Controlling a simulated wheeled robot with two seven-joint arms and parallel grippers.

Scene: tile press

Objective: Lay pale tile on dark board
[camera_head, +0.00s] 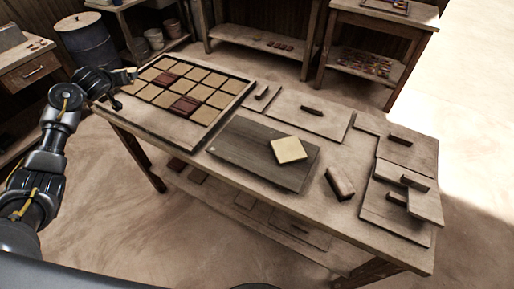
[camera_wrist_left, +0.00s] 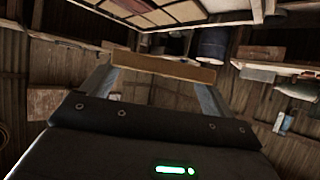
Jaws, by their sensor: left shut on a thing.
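A pale, square tile (camera_head: 288,149) lies flat on the dark board (camera_head: 244,156), towards the board's right end. The board lies on the front middle of the wooden table. My left gripper (camera_head: 127,75) is at the far left corner of the gridded tray, well away from the pale tile. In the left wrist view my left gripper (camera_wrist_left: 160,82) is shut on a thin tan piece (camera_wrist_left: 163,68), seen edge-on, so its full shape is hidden. My right gripper is not in view.
The gridded tray (camera_head: 237,93) holds tan cells and dark red tiles (camera_head: 184,106). Flat boards with handle blocks (camera_head: 401,141) cover the table's right side, and a loose block (camera_head: 340,183) lies right of the dark board. A blue barrel (camera_head: 88,45) stands behind on the floor.

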